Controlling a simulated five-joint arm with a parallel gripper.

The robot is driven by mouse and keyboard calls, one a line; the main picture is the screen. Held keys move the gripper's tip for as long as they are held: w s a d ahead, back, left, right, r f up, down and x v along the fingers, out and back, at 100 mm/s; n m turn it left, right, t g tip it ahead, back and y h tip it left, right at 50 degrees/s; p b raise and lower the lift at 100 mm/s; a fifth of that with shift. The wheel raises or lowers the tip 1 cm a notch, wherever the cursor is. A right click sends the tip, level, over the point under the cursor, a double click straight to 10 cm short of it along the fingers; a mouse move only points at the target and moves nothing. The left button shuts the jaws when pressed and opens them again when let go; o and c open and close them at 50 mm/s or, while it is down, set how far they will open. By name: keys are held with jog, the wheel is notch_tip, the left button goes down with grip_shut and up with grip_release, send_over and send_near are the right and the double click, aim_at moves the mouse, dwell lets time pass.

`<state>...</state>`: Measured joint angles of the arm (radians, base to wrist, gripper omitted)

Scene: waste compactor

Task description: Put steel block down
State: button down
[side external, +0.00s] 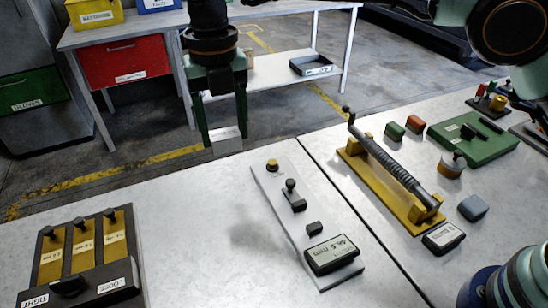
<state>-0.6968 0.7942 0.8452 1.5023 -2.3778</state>
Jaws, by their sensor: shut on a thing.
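My gripper (222,138) points down near the far edge of the white worktop, left of centre. Its two dark green fingers are shut on a small steel block (226,147), which sits between the fingertips. The block has a pale label on its face, too small to read. The block looks raised above the worktop, with a soft shadow below and to the right. The block's far side is hidden.
A light plate with a 46.5 mm display (331,254) lies right of the gripper. A yellow spring fixture (392,185), a blue-grey block (473,207) and a green case (463,140) are farther right. A yellow-plated unit (84,252) stands front left. The worktop between is clear.

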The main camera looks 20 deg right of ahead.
jog(key=s+d+r, duration=0.1)
jog(key=s+d, duration=0.6)
jog(key=d, duration=0.6)
jog(key=shift+n, duration=0.4)
notch_tip(320, 180, down, 20)
jog(key=shift+s+r, duration=0.15)
jog(key=shift+r, duration=0.1)
jog(key=shift+f, duration=0.15)
jog(key=shift+c, duration=0.6)
grip_release()
